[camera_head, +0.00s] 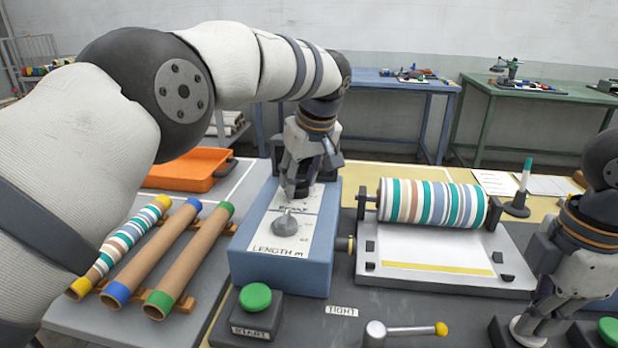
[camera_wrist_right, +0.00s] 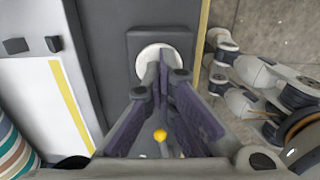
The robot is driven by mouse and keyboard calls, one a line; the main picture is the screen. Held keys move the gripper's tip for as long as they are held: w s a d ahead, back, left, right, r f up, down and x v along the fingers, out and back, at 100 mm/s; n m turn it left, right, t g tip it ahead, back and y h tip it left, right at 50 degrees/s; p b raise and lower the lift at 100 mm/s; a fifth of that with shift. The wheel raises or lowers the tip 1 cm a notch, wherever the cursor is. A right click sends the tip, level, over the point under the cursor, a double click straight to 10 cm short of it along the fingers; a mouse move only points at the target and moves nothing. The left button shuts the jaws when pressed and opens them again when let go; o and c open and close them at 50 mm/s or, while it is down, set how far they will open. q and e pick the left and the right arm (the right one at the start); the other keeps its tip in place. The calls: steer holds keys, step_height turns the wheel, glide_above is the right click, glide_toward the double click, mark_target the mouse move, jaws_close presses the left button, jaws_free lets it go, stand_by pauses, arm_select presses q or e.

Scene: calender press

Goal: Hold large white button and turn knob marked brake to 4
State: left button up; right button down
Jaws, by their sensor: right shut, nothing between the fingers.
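The large white button (camera_wrist_right: 150,62) is round and set in a dark base. Its edge shows low at the right in the head view (camera_head: 521,331). My right gripper (camera_wrist_right: 163,62) is shut with nothing between its fingers, its tips over the button and seemingly touching it. In the head view this gripper (camera_head: 533,316) points down at the button. My left gripper (camera_head: 300,188) points down at the back of the blue control box (camera_head: 262,258), just behind the lettering that seems to read BRAKE. Its fingers hide any knob there, and their opening is unclear.
A grey knob (camera_head: 285,224) marked LENGTH m sits in front of my left gripper. A green START button (camera_head: 255,297) and a yellow-tipped lever (camera_head: 405,330) stand nearer. A striped roller (camera_head: 432,204) lies between my arms. Several rolled tubes (camera_head: 190,262) lie at the left.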

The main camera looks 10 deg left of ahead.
arm_select(q)
steer(key=shift+a+f+m, duration=0.1)
steer(key=shift+f+m, duration=0.1)
steer(key=shift+m, duration=0.2)
arm_select(e)
steer(key=shift+d+f, duration=0.1)
steer(key=shift+f, duration=0.15)
arm_select(q)
steer(key=m, duration=0.2)
steer(key=m+h, duration=0.1)
steer(key=shift+s+a+m+t+h, duration=0.1)
steer(key=shift+a+m+t+h, duration=0.05)
steer(key=shift+m+t+h, duration=0.2)
steer(key=m+h, duration=0.1)
steer(key=m, duration=0.1)
steer(key=m+h, duration=0.1)
steer(key=m, duration=0.2)
steer(key=shift+a+f+m, duration=0.1)
steer(key=shift+a+m, duration=0.05)
steer(key=shift+m, duration=0.1)
steer(key=m, duration=0.2)
steer(key=m+h, duration=0.1)
steer(key=m, duration=0.1)
steer(key=shift+m+h, duration=0.25)
steer(key=shift+m, duration=0.05)
steer(key=m+g+h, duration=0.1)
steer(key=m+g, duration=0.1)
steer(key=m, duration=0.2)
steer(key=shift+a+m, duration=0.1)
steer(key=shift+m, duration=0.6)
